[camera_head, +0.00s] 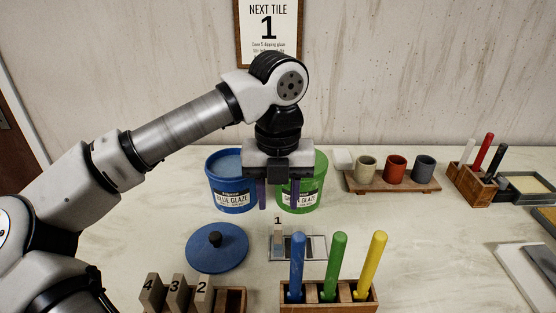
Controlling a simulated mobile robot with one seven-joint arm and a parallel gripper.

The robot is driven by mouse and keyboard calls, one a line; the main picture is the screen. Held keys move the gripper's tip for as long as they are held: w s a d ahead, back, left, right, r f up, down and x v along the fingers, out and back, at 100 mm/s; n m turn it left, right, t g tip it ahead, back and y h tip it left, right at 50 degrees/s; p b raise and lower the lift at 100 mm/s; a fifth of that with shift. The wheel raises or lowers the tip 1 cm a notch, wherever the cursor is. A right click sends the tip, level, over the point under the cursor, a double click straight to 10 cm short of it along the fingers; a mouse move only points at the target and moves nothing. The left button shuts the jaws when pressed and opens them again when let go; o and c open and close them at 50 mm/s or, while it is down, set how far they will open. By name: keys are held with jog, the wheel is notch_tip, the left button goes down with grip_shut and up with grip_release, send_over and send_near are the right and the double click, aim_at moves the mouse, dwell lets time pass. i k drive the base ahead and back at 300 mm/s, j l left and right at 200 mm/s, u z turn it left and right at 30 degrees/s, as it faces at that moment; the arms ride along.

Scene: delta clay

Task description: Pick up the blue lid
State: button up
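The blue lid (217,251) lies flat on the table, a round disc with a black knob (215,239) on top. It is left of centre, in front of the blue glaze bucket (232,189). My gripper (279,207) points down above the table, to the right of the lid and apart from it. Its two purple fingers are spread, with nothing seen between them. It stands in front of the blue bucket and the green glaze bucket (317,178), hiding parts of both.
Numbered tiles (176,291) stand in a wooden holder in front of the lid. Blue, green (335,267) and yellow sticks stand upright in a wooden box at front. A small tray (311,248) with tile 1 lies right of the lid. Cups (396,169) stand on a board behind right.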

aim_at(217, 248)
jog(key=k+j, duration=0.3)
jog(key=k, duration=0.15)
jog(key=k+j, duration=0.3)
jog(key=k, duration=0.15)
